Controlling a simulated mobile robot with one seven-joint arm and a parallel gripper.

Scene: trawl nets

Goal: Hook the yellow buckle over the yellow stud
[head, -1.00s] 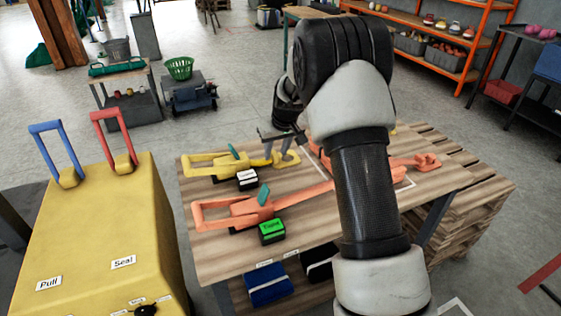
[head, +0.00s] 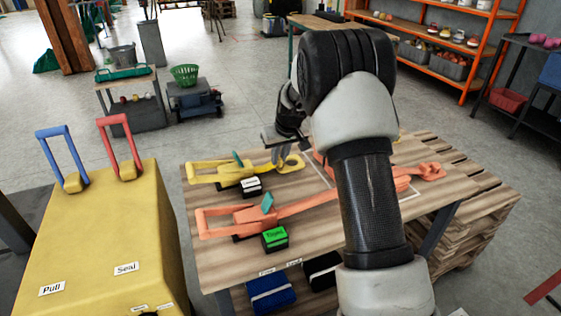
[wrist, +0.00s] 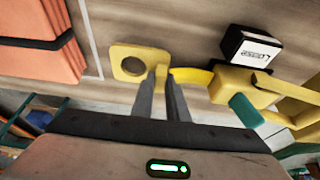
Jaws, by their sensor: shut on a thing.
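The yellow buckle (wrist: 126,58) is a flat plate with a round hole, at the end of a yellow strap (wrist: 193,77). In the head view the buckle (head: 293,162) is at the back of the pallet table. My gripper (head: 281,160) points down and is shut on the narrow yellow neck beside the hole; the wrist view shows its two fingers (wrist: 164,78) on either side. The strap runs to a yellow tensioner body (head: 230,172) with a teal lever (head: 238,159). I cannot make out the yellow stud; my arm covers part of the table.
An orange strap assembly (head: 250,214) lies in front, running right under my arm. A black block with a white label (head: 251,186) and a green-topped one (head: 274,238) stand near the tensioners. A yellow cabinet (head: 95,245) with blue and red handles stands left.

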